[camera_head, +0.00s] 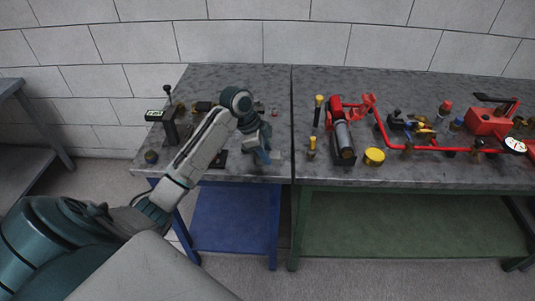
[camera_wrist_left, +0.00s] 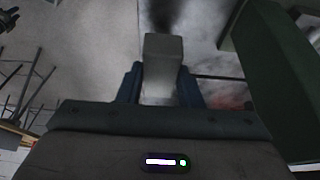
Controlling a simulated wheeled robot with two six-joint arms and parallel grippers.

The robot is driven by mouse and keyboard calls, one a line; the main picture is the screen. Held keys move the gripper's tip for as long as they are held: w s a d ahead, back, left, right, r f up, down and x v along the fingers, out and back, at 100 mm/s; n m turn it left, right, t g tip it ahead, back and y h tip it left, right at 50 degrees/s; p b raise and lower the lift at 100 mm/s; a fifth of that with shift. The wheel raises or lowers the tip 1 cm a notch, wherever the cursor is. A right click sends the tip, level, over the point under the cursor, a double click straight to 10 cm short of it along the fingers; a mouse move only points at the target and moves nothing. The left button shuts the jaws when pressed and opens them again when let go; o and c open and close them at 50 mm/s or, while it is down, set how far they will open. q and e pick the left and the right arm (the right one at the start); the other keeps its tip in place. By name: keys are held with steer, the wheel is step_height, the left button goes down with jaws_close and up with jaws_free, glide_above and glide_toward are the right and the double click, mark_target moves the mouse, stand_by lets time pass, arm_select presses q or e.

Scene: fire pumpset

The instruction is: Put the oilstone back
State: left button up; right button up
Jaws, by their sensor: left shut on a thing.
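My left gripper (camera_head: 264,157) hangs over the front right part of the grey bench top on the blue frame, close to its front edge. In the head view a light end of the oilstone (camera_head: 276,156) shows beside the fingers. I cannot tell whether it touches the bench. A dark flat holder or pad (camera_head: 219,161) lies left of the gripper, partly behind my arm. My right gripper is not in view.
The left bench (camera_head: 235,75) also bears a black upright device (camera_head: 170,125) and a dark knob (camera_head: 151,157). On the right bench are a red pump (camera_head: 342,135), red piping (camera_head: 425,147), a yellow cup (camera_head: 374,156) and yellow-handled tools (camera_head: 312,146). The left bench's back is clear.

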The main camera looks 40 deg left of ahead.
arm_select(q)
steer(key=shift+w+a+f, duration=0.1)
steer(key=shift+w+a, duration=0.15)
steer(key=shift+w, duration=0.5)
step_height(320, 180, down, 3)
steer(key=shift+f+p, duration=0.2)
steer(key=shift+p, duration=0.6)
steer(key=shift+f, duration=0.2)
steer(key=o, duration=1)
steer(key=b+v, duration=0.3)
steer(key=v, duration=0.9)
steer(key=shift+r, duration=0.2)
